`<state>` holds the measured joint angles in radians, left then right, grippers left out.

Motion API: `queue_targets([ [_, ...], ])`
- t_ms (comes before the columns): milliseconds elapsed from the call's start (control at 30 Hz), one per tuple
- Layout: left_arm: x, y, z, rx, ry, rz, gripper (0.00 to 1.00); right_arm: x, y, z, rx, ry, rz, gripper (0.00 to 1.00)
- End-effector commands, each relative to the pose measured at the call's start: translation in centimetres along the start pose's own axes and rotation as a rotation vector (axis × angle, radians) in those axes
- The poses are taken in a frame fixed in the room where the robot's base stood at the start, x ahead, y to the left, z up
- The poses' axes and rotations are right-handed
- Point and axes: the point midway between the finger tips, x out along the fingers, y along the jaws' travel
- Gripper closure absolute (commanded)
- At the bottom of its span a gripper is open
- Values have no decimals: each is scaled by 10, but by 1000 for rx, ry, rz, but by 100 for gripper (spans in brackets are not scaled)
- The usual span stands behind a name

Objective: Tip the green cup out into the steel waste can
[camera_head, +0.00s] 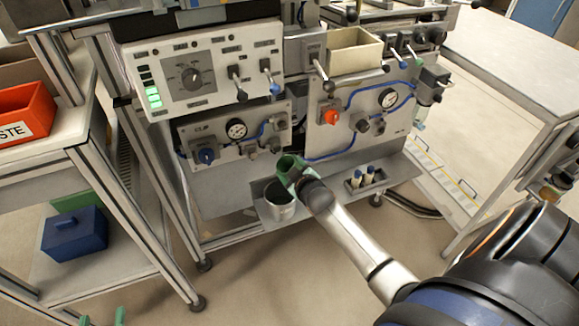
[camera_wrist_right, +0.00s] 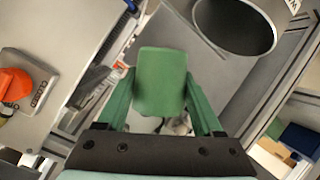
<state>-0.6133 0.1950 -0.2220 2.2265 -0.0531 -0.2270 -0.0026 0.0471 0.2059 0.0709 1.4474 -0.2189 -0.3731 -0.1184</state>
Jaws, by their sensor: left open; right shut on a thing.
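The green cup (camera_wrist_right: 162,82) is between the green fingers of my right gripper (camera_wrist_right: 160,100), which is shut on it. In the head view the cup (camera_head: 285,163) shows small, above the back rim of the steel waste can (camera_head: 281,213); I cannot tell its exact tilt, and its inside is hidden. The can stands upright on the low grey shelf, and its dark round opening (camera_wrist_right: 238,25) shows at the upper right of the wrist view, beside the cup. My left gripper (camera_head: 102,318) shows only as two green fingertips, apart and empty, at the bottom left.
A machine panel with gauges and levers (camera_head: 195,75) rises behind the can. A small holder with vials (camera_head: 366,180) stands on the shelf to the right. A red waste bin (camera_head: 25,110) and a blue box (camera_head: 75,233) are on the left cart. Open floor lies in front.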

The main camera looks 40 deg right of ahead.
Motion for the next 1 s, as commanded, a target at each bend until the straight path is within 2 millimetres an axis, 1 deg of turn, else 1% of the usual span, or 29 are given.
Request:
queue_targets([
  [167, -1, 2, 11, -19, -50, 3, 39, -1, 1, -1, 20, 5, -8, 94],
  [700, -11, 13, 57, -74, -225, 16, 39, -1, 2, -2, 90, 19, -33, 94],
  [1000, -17, 16, 77, -91, -309, 24, 39, -2, 3, -4, 132, 29, -48, 94],
])
